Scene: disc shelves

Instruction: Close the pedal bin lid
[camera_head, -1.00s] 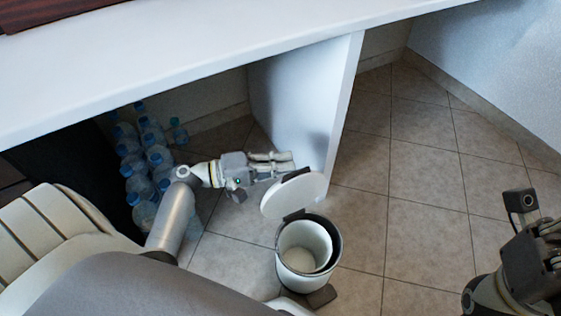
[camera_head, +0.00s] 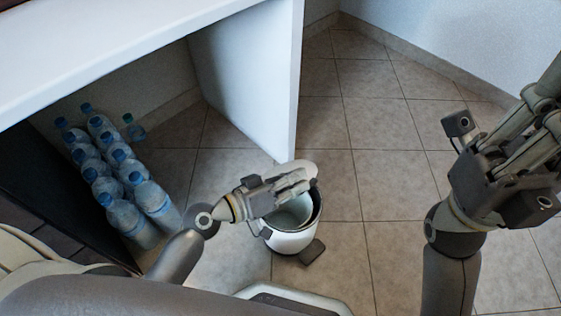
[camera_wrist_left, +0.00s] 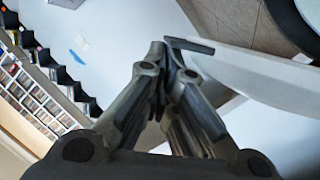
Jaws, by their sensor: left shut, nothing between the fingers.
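The white pedal bin (camera_head: 292,241) stands on the tiled floor, its dark-rimmed mouth open. Its white lid (camera_head: 298,167) is raised at the far side, partly hidden behind my left gripper. My left gripper (camera_head: 306,181) is shut and empty, reaching over the bin mouth with its fingertips close to the lid. In the left wrist view the shut fingers (camera_wrist_left: 163,58) lie beside the pale lid (camera_wrist_left: 262,76); whether they touch cannot be told. My right gripper (camera_head: 548,105) is up at the right, away from the bin, its fingertips near the frame edge.
A white desk panel (camera_head: 255,75) stands just behind the bin. Several water bottles (camera_head: 110,170) stand on the floor at left under the white counter (camera_head: 120,45). The tiled floor (camera_head: 365,140) right of the bin is clear.

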